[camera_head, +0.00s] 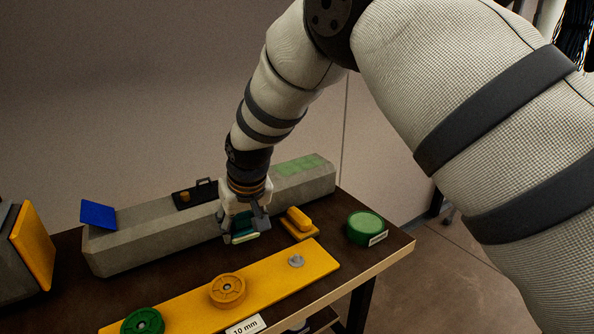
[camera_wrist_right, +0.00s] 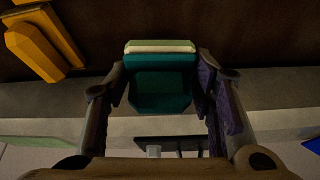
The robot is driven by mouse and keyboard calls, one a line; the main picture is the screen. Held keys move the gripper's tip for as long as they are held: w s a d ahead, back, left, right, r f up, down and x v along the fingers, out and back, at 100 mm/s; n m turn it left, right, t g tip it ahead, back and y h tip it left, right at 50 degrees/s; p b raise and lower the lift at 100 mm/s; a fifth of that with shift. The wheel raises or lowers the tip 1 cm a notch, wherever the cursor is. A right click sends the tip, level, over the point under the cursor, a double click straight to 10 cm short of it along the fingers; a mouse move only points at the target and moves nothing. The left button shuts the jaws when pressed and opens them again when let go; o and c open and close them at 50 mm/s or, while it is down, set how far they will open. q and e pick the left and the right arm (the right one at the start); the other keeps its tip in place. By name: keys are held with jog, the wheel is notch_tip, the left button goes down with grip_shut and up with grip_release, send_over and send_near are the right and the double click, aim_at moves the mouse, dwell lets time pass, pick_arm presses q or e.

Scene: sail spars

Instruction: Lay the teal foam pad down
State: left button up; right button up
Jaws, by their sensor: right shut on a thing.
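The teal foam pad (camera_wrist_right: 160,88), with a pale strip along one edge, sits between the two fingers of my right gripper (camera_wrist_right: 160,92) in the right wrist view. The gripper is shut on it. In the head view my right gripper (camera_head: 244,231) points down in front of the long grey beam (camera_head: 130,248), with the pad (camera_head: 243,237) partly hidden by the fingers. The pad appears held over the dark table (camera_head: 382,240); I cannot tell whether it touches the surface. My left gripper is not in view.
A yellow block (camera_head: 299,223) lies just right of the gripper, a green labelled disc (camera_head: 366,229) farther right. A yellow board (camera_head: 190,305) with round knobs lies in front. Green patches (camera_head: 302,166) mark the beam's right end. A blue plate (camera_head: 98,214) is at left.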

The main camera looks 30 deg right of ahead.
aim_at(245, 238)
jog(key=shift+f, duration=0.25)
jog(key=shift+f, duration=1.9)
jog(key=o, duration=1.2)
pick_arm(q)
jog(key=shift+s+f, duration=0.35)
pick_arm(e)
jog(key=shift+r, duration=0.1)
jog(key=v, duration=1.1)
jog(key=shift+s+r, duration=0.15)
jog(key=shift+r, duration=0.25)
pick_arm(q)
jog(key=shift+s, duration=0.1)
pick_arm(e)
jog(key=shift+f, duration=0.1)
